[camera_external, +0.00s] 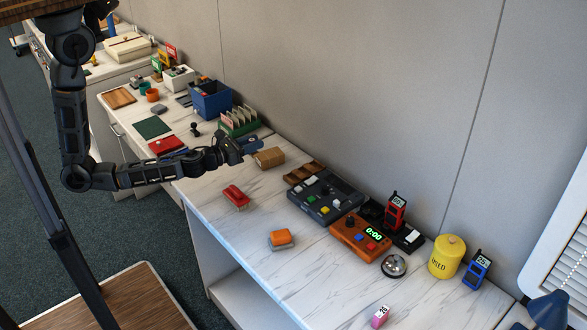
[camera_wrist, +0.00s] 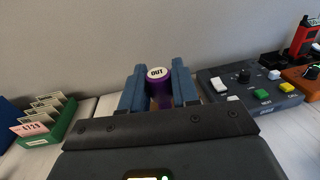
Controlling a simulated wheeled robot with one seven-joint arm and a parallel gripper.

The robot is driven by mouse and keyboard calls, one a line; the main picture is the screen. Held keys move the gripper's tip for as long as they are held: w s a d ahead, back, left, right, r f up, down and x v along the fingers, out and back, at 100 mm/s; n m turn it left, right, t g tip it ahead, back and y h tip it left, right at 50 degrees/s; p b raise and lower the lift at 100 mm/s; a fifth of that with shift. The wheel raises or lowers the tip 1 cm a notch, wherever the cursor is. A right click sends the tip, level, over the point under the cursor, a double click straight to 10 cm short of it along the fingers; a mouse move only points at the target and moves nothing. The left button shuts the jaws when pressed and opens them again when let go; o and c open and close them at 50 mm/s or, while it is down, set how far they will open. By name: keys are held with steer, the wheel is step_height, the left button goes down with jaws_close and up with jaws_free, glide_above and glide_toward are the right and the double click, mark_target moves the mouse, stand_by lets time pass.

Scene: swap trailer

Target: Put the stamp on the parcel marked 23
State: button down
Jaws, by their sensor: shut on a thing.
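My gripper (camera_external: 234,151) is over the back of the worktop in the outside view. In the wrist view its blue fingers (camera_wrist: 158,92) are shut on a purple stamp (camera_wrist: 161,88) with a round white top reading "OUT". The stamp's lower end is hidden there, and I cannot make the stamp out in the outside view. A brown parcel-like box (camera_external: 270,158) lies just right of my gripper. No number is readable on it, so I cannot tell which parcel is marked 23.
A green rack (camera_external: 239,122) of cards stands behind my gripper. A dark control panel (camera_external: 326,197), an orange timer box (camera_external: 360,238) and a yellow tin (camera_external: 446,257) stand to the right. A red stapler-like thing (camera_external: 236,196) lies in front.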

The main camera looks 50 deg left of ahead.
steer(key=w+d+r+p, duration=0.1)
steer(key=w+r, duration=0.1)
steer(key=w, duration=0.2)
steer(key=b, duration=0.3)
glide_above(270, 153)
step_height(270, 153, down, 7)
steer(key=shift+d+f, duration=0.1)
step_height(270, 153, down, 4)
steer(key=b, duration=0.3)
steer(key=shift+f+b, duration=0.1)
steer(key=shift+b, duration=0.3)
steer(key=c, duration=0.8)
jaws_free()
steer(key=shift+c, duration=0.2)
